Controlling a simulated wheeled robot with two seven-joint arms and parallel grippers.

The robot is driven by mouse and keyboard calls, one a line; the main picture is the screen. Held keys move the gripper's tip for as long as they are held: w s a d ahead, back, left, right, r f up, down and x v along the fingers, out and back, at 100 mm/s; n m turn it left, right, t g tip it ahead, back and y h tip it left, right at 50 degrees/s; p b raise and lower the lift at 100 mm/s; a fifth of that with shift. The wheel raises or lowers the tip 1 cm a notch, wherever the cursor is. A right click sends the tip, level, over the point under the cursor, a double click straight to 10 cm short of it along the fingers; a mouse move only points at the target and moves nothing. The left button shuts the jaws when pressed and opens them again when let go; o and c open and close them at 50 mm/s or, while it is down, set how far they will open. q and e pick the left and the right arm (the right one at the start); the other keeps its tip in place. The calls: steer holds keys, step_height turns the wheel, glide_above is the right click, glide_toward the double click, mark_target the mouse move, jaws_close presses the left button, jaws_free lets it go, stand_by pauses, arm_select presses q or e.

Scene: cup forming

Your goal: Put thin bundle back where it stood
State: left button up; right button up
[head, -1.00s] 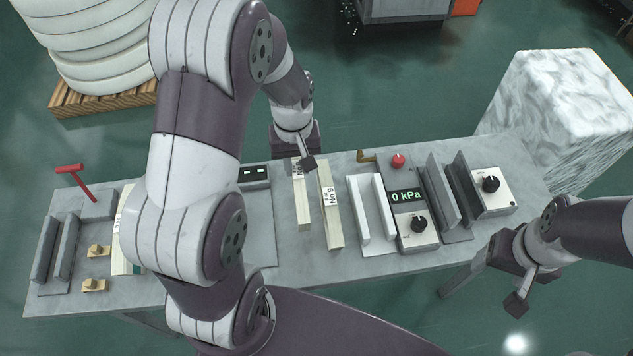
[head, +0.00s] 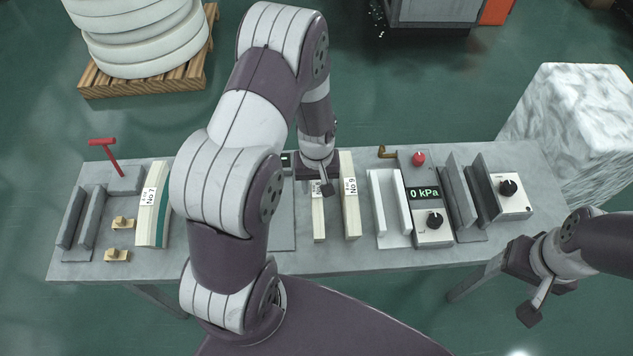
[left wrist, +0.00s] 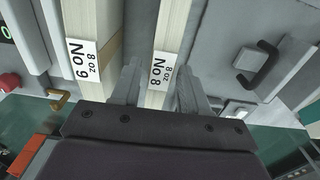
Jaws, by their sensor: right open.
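The thin bundle, a narrow pale block labelled No 8 (head: 318,218), stands on the table just left of the thicker No 9 bundle (head: 351,212). It also shows in the left wrist view (left wrist: 172,35). My left gripper (head: 318,180) is at its far end. In the left wrist view my left gripper's fingers (left wrist: 160,80) are on either side of the No 8 bundle, with narrow gaps showing, so it looks open. The gripper hides the bundle's far end in the head view. My right gripper (head: 510,262) is open beyond the table's front right; its fingers are hard to see.
A pressure unit reading 0 kPa (head: 431,215) and white plates (head: 380,205) stand right of No 9. A No 7 bundle (head: 152,205), grey plates (head: 93,217) and a red T-handle (head: 108,150) are at left. My left arm hides part of the table.

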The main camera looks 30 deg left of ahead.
arm_select(q)
steer(key=shift+w, duration=0.1)
steer(key=shift+r, duration=0.3)
step_height(320, 180, up, 12)
steer(key=b, duration=0.1)
steer(key=s+d+r+m+t, duration=0.1)
steer(key=s+d+m, duration=0.4)
steer(key=s, duration=0.4)
steer(key=shift+d+r+m, duration=0.15)
steer(key=shift+r+m, duration=0.2)
steer(key=shift+m, duration=0.45)
steer(key=shift+s, duration=0.15)
